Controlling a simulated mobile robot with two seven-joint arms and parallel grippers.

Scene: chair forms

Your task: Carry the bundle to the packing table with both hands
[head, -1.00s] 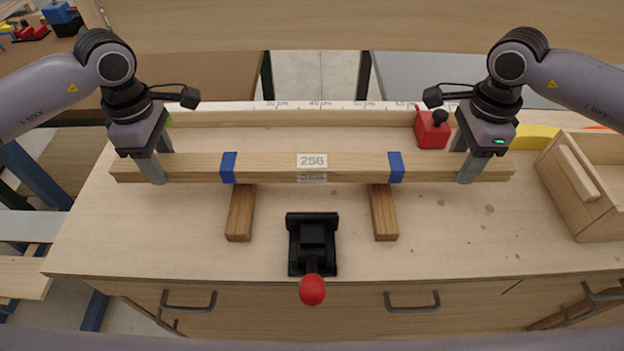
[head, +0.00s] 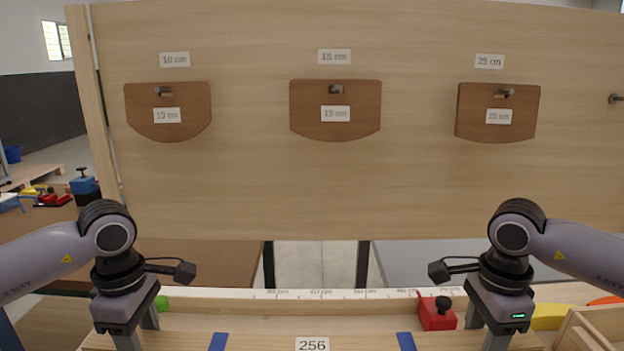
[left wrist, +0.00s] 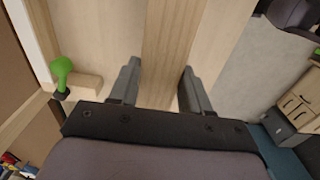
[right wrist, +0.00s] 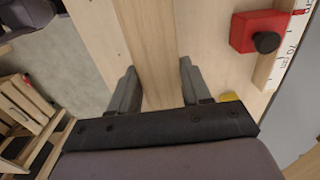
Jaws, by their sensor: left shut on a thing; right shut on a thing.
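The bundle (head: 270,343) is a long pale wooden bar bundle with two blue bands and a white label reading 256. Its upper part runs along the bottom of the head view; the rest is cut off. My left gripper (head: 135,330) is shut across it near its left end, and my right gripper (head: 485,335) near its right end. The left wrist view shows the bundle (left wrist: 172,45) between the left fingers; the right wrist view shows it (right wrist: 150,45) between the right fingers. Its clearance above the bench is hidden. I cannot tell which surface is the packing table.
A ruler strip (head: 340,294) runs behind the bundle. A red block with a black knob (head: 436,312) stands near my right gripper, and a green knob (head: 161,302) near my left. A tall wooden board (head: 300,190) with hanging brown templates rises behind. A grey surface (head: 425,262) lies beyond.

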